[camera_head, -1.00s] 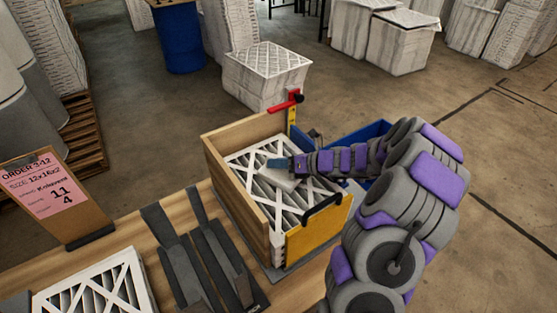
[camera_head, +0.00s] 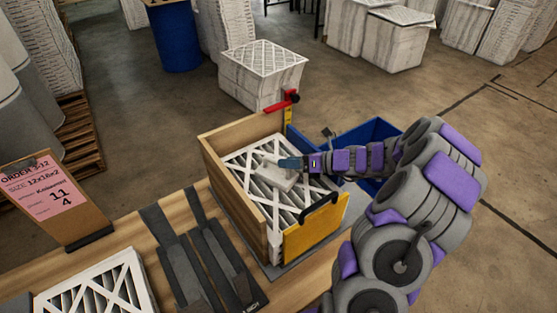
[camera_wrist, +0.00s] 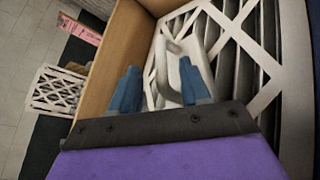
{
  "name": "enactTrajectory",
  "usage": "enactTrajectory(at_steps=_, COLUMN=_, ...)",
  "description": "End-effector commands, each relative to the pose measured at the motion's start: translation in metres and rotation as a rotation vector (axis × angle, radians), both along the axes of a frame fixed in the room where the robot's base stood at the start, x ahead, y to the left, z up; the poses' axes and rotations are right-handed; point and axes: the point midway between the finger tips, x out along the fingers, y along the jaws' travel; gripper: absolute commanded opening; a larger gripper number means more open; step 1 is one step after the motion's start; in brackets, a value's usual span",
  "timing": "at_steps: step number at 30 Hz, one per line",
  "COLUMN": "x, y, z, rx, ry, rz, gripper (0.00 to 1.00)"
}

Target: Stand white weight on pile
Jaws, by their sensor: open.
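The white weight (camera_head: 279,178), a flat block with a handle, rests on the top filter of the pile (camera_head: 254,165) inside the wooden box. It also shows in the wrist view (camera_wrist: 173,72), where its loop handle stands up in front of my fingers. My gripper (camera_head: 282,163) is just over the weight in the head view. In the wrist view its two blue fingers (camera_wrist: 160,88) are spread apart with the weight beyond and between them. The fingers are open and do not close on the handle. Part of the weight is hidden by my fingers.
The wooden box (camera_head: 231,199) has a yellow front panel (camera_head: 314,230) and a red clamp piece (camera_head: 283,103) at the back. A blue bin (camera_head: 376,131) stands behind my arm. A black rack (camera_head: 207,260), another filter (camera_head: 95,290) and an order clipboard (camera_head: 50,200) are on the bench.

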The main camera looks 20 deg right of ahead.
Motion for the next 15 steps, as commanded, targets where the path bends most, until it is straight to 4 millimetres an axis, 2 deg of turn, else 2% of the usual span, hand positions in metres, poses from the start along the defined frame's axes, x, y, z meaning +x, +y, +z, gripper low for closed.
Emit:
enactTrajectory(at_steps=1, x=-0.007, y=-0.009, z=0.005, rx=-0.002, ry=0.001, rz=-0.005, gripper=0.47)
enactTrajectory(at_steps=6, x=-0.027, y=-0.030, z=0.015, rx=0.000, ry=0.000, rz=-0.002, gripper=0.47)
enactTrajectory(at_steps=15, x=-0.042, y=-0.044, z=0.021, rx=-0.003, ry=0.002, rz=0.001, gripper=0.47)
